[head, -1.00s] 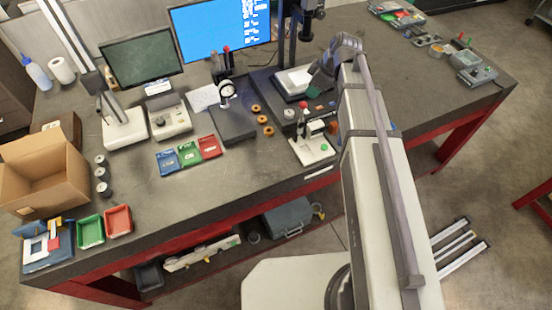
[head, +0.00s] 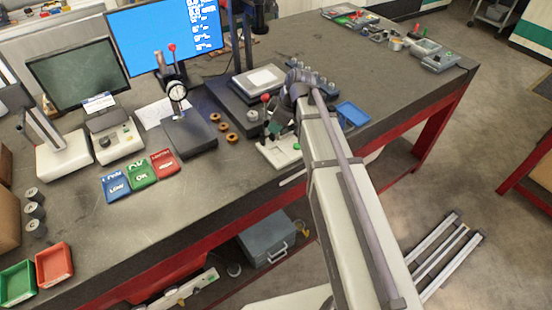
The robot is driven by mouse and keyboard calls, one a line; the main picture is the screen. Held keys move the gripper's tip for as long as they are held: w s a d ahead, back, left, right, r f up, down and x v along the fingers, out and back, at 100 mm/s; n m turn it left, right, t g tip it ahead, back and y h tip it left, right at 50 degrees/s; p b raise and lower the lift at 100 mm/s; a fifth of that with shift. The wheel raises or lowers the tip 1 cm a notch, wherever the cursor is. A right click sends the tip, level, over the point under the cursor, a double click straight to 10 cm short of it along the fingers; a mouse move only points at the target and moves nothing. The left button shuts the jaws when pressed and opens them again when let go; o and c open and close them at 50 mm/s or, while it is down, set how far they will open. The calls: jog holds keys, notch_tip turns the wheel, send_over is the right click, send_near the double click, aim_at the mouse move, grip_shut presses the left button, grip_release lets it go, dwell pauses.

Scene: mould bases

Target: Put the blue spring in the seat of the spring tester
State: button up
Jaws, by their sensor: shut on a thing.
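The spring tester (head: 280,157) stands near the table's front edge in the head view. It has a pale base, a green button and a lever with a red knob (head: 265,98). My gripper (head: 271,131) is at the tester, just over its base and beside the lever. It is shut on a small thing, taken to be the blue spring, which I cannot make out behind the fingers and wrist. The tester's seat is also hidden by my gripper and arm. I cannot tell whether the held thing touches the seat.
A blue tray (head: 353,113) lies right of my wrist. A dark flat stand with a white plate (head: 259,79) is behind the tester. A dial gauge stand (head: 188,135), brown rings (head: 223,127) and blue, green and red trays (head: 142,174) are to the left.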

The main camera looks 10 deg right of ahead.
aim_at(274, 154)
notch_tip(274, 154, down, 10)
jog(key=b, duration=0.8)
jog(key=shift+r, duration=0.25)
jog(key=shift+f, duration=0.3)
jog(key=shift+s+d+f+b, duration=0.1)
jog(key=shift+s+f+b, duration=0.1)
jog(key=shift+s+b, duration=0.25)
jog(key=o, duration=0.7)
jog(key=shift+f, duration=0.1)
jog(key=shift+o, duration=0.4)
jog(key=shift+s, duration=0.1)
jog(key=shift+r+p, duration=0.3)
jog(key=shift+r, duration=0.05)
jog(key=shift+o, duration=0.6)
jog(key=w+p+v, duration=0.2)
jog(key=p+v, duration=0.9)
jog(key=shift+s+r+p, duration=0.35)
jog(key=shift+s+r, duration=0.05)
jog(key=shift+r, duration=0.2)
jog(key=s+a+f+m+g+h, duration=0.1)
jog(key=s+a+m+h, duration=0.1)
jog(key=s+m, duration=0.55)
jog(key=s+a+m+g+h, duration=0.15)
jog(key=s+m, duration=0.35)
jog(key=s, duration=0.5)
jog(key=shift+h, duration=0.25)
jog(key=f+b, duration=0.4)
jog(key=shift+w+a+f, duration=0.2)
jog(key=shift+w+f, duration=0.05)
jog(key=shift+f, duration=0.1)
